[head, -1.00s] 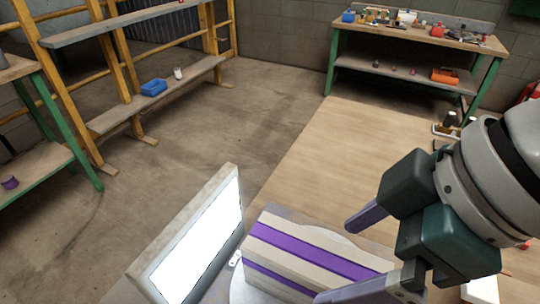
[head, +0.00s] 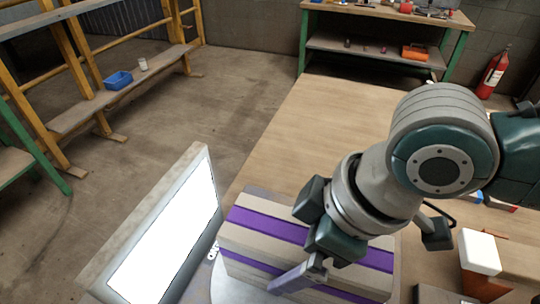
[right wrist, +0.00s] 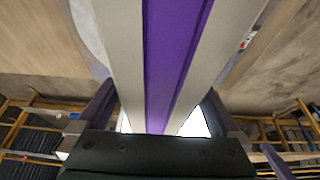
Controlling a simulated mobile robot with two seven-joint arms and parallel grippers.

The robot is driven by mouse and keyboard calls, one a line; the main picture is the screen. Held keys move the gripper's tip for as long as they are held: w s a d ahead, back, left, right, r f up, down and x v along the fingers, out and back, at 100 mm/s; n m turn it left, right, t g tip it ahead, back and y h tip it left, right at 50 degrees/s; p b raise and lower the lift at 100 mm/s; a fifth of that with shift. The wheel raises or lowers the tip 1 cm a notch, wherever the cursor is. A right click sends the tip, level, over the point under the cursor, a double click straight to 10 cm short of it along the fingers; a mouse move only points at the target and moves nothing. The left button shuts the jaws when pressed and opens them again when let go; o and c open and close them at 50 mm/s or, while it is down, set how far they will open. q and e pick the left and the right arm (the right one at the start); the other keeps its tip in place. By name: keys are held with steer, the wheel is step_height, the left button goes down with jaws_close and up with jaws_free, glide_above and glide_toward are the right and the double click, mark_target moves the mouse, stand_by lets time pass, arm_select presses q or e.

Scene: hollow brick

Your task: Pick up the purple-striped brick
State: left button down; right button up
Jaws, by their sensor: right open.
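The purple-striped brick (head: 262,238) is a pale block with purple stripes. It lies on a grey round-edged support (head: 230,290) at the bottom middle of the head view. My right gripper (head: 290,268) is over the brick's front part, with one finger showing in the head view and the other hidden behind the hand. In the right wrist view the brick (right wrist: 178,45) runs between the two open fingers, with a gap showing on each side. The gripper is open and not closed on it. My left gripper is not in view.
A bright white panel in a pale frame (head: 192,152) stands just left of the brick. A wooden tabletop (head: 305,125) is bare behind it. A white-topped block (head: 480,252) stands at right. A workbench (head: 390,14), shelf rack (head: 120,85) and fire extinguisher (head: 492,70) are farther back.

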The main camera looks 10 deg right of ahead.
steer(key=shift+c, duration=0.2)
jaws_close()
steer(key=shift+w, duration=0.1)
stand_by(0.5)
